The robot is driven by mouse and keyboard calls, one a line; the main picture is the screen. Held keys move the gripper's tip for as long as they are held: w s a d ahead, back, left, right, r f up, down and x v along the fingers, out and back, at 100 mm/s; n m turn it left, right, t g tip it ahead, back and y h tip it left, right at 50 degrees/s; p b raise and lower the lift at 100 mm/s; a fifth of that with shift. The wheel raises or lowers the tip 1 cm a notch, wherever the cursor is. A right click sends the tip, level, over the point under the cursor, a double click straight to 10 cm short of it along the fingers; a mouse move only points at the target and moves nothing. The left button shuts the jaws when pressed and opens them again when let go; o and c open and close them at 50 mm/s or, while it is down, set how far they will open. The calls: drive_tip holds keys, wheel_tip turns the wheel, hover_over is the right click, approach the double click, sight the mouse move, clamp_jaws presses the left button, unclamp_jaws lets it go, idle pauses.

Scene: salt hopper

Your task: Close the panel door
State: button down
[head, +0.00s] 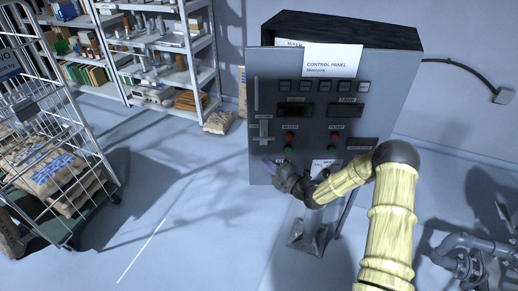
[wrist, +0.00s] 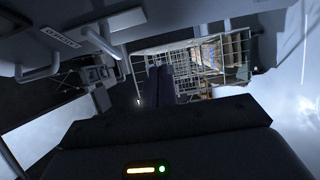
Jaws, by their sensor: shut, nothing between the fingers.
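The control panel (head: 348,95) is a grey box on a stand with a dark top, in the middle of the head view. Its door carries buttons, displays, red and green lamps and an upright handle (head: 265,131) at the left. The door's left edge appears to stand out from the box; how far ajar is hard to tell. My gripper (head: 267,163) is at the door's lower left corner, its fingers pointing left; contact cannot be told. In the wrist view my fingers (wrist: 160,84) are together and empty, with a grey panel surface and handle (wrist: 41,60) at upper left.
A wire cage trolley (head: 95,125) with sacks stands at the left; it also shows in the wrist view (wrist: 185,68). Loaded shelves (head: 205,75) are at the back left. Grey pipework (head: 465,250) is at lower right.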

drive_tip(key=shift+w+a+p, duration=0.55)
drive_tip(key=shift+w+p, duration=0.05)
drive_tip(key=shift+w, duration=0.6)
drive_tip(key=shift+w+a+p, duration=0.6)
drive_tip(key=shift+w, duration=0.55)
drive_tip(key=shift+w+a+p, duration=0.55)
drive_tip(key=shift+w+p, duration=0.05)
drive_tip(key=shift+w, duration=0.6)
